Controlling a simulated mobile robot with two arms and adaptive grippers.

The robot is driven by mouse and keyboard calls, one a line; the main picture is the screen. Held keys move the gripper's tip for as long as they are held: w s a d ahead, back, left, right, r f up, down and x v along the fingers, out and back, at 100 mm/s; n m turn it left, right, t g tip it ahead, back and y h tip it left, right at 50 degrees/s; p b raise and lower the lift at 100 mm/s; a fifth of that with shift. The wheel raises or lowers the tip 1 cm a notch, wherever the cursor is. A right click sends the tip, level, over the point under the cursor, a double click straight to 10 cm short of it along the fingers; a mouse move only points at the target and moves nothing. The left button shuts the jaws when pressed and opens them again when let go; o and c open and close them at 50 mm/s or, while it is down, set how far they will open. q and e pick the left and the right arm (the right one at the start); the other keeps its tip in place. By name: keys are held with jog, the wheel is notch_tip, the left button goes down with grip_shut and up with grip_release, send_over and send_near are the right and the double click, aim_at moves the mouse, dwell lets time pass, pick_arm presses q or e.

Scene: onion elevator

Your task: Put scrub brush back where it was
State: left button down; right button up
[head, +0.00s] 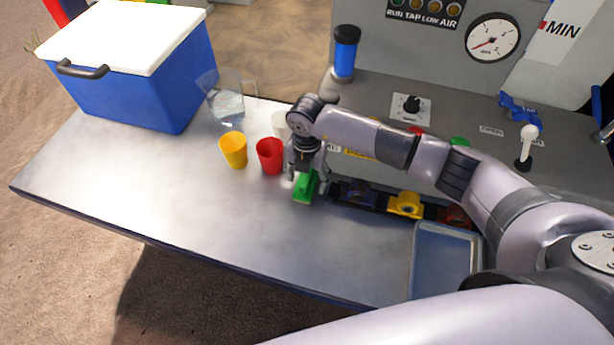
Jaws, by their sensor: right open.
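A green block-shaped thing (305,187), which looks like the scrub brush, rests on the metal table (190,200) left of the dark rail. My right gripper (306,178) points down right over it, with its fingers open around its upper end. The fingers hide part of the brush, and I cannot tell whether they touch it. My left gripper is out of view.
A red cup (270,156), a yellow cup (233,150) and a partly hidden white cup (281,124) stand left of the gripper. A clear pitcher (228,106) and a blue cooler (140,88) are behind. A tray (421,262) lies at right. The table's front left is clear.

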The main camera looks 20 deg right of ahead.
jog(key=shift+r, duration=0.15)
notch_tip(320, 180, up, 11)
jog(key=b, duration=0.3)
jog(key=shift+r, duration=0.55)
